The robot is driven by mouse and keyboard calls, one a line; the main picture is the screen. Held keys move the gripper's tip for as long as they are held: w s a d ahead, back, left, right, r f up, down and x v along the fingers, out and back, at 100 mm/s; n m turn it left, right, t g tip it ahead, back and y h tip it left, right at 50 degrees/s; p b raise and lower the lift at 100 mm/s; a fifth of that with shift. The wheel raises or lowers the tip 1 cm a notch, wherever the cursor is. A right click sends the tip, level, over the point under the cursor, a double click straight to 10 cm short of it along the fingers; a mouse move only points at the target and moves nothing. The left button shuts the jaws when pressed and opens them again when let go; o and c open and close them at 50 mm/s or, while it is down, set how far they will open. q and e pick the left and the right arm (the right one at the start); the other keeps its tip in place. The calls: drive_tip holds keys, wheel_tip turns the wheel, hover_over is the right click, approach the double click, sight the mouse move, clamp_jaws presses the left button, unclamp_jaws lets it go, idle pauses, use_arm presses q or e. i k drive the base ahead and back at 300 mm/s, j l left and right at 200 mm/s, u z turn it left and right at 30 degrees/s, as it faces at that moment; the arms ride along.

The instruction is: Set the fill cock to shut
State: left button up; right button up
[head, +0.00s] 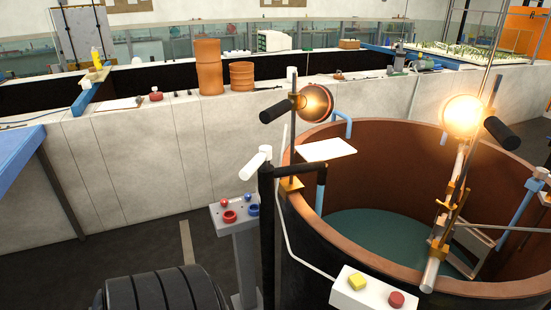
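A black pipe (266,225) rises beside the big round tub (290,225) and bends over its rim. The pipe's outlet (321,190) hangs down inside the tub, above dark green water (370,230). Neither of my grippers shows in the head view.
A grey pedestal (243,255) with red and blue knobs stands left of the pipe. A white box (368,296) with yellow and red buttons is at the tub's front. Glowing lamps (316,103) stand on the rim. Dark floor (140,240) is free at left.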

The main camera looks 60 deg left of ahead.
sight(263, 158)
drive_tip(key=u, duration=1.95)
